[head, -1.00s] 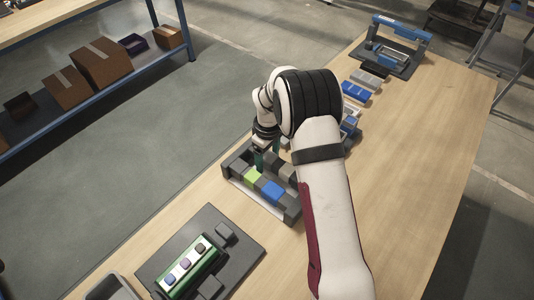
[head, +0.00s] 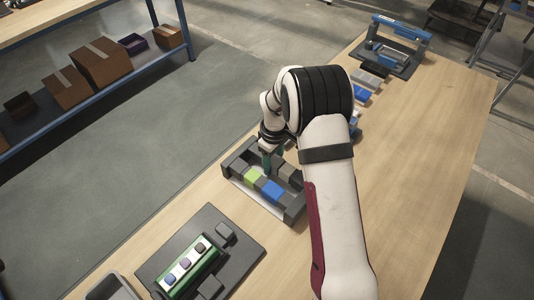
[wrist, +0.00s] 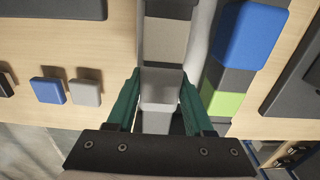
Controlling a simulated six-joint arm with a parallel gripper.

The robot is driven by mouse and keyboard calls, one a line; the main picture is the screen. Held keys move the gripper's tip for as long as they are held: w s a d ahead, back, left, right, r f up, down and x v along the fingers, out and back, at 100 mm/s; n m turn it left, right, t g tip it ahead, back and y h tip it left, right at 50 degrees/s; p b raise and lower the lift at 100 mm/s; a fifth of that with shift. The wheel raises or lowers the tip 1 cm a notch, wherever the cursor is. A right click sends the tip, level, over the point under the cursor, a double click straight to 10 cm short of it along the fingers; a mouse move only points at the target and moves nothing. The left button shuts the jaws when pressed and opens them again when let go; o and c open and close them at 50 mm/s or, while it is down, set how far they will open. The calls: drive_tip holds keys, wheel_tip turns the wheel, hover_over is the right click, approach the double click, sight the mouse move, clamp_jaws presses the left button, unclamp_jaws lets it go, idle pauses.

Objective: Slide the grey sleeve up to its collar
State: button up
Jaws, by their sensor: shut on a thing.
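My gripper (wrist: 162,100) has its two green fingers closed on either side of the grey sleeve (wrist: 160,90) in the wrist view. In the head view my gripper (head: 270,160) reaches down into the far part of the dark frame (head: 297,210); the sleeve is hard to make out there. Ahead of the sleeve in the same lane is a grey-brown block (wrist: 166,40) with dark parts around it. I cannot tell which part is the collar. The neighbouring lane holds a lime green block (wrist: 222,103) and a blue block (wrist: 250,36).
A dark board (head: 240,228) with a green block carrying several small coloured squares lies nearer. Blue and grey pieces (head: 362,94) and a blue-handled stand (head: 400,30) lie farther along the table. Free wood (head: 420,150) is on the right.

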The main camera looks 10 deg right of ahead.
sight(289, 170)
drive_tip(key=shift+s+d, duration=1.85)
drive_tip(key=o, duration=0.9)
drive_tip(key=shift+o, duration=0.2)
drive_tip(key=shift+r, duration=3.5)
